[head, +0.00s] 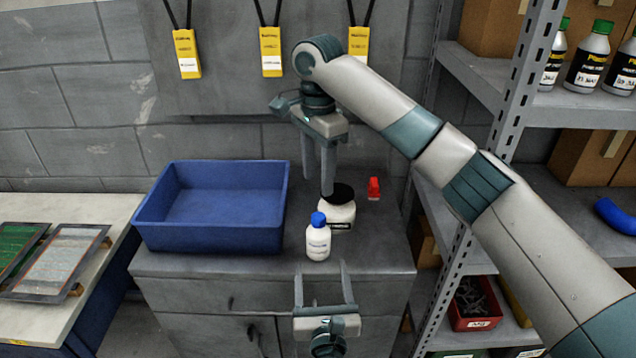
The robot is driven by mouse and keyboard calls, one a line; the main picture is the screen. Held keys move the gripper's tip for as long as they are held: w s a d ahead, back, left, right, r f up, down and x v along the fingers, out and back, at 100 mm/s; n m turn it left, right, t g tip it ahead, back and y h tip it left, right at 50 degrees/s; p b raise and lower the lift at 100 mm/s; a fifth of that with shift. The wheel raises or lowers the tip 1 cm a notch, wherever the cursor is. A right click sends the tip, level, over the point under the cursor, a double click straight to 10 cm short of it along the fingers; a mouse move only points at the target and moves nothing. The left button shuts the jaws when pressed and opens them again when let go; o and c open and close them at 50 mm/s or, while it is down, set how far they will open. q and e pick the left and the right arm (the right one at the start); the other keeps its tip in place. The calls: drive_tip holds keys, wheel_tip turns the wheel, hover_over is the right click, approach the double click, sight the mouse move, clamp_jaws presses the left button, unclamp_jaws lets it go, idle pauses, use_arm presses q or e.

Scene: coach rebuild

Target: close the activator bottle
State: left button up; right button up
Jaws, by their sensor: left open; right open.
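A small white bottle (318,243) with a blue cap (318,219) stands upright near the front of the grey cabinet top. Its label is too small to read, so I cannot confirm it is the activator bottle. The cap sits on its neck; I cannot tell how tight it is. My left gripper (322,271) is open and empty, just in front of the bottle, fingers pointing towards it. My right gripper (318,185) is open and points down behind the bottle, close to a white jar (343,214) with a black lid (338,194). I cannot tell whether it touches the lid.
A blue bin (163,236) stands left of the bottle on the cabinet top (378,248). A small red item (374,188) is at the back right. Yellow tags (270,52) hang on the wall. A metal shelf (508,112) with bottles stands right. The cabinet's front right is clear.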

use_arm(q)
drive_tip(key=s+b, duration=0.1)
drive_tip(key=s, duration=0.6)
drive_tip(key=shift+s+d, duration=0.25)
drive_tip(key=shift+s, duration=0.05)
drive_tip(key=shift+s+f, duration=0.1)
